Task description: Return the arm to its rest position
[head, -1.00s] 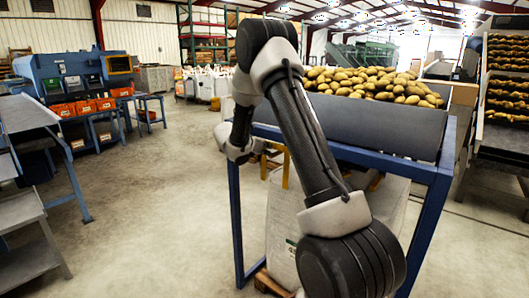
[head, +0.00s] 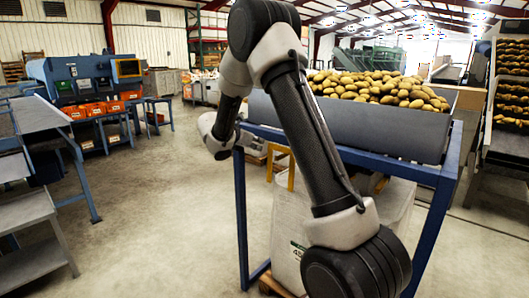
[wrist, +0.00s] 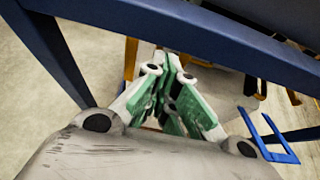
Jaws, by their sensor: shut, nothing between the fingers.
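My arm (head: 315,140) rises from the lower right of the head view, bends at a high elbow and comes down on the left. Its wrist end (head: 215,140) is beside the blue frame's left corner. In the head view my gripper cannot be made out. In the wrist view my gripper (wrist: 172,65) shows with green finger pads, its fingers together and nothing between them. It is close to the blue frame bar, which crosses the top of that view.
A blue stand (head: 241,220) carries a grey belt (head: 350,130) heaped with potatoes (head: 375,88). A white sack (head: 290,255) stands beneath it. A blue machine with orange bins (head: 85,80) and a grey bench (head: 35,125) are at left. The floor between (head: 160,210) is open.

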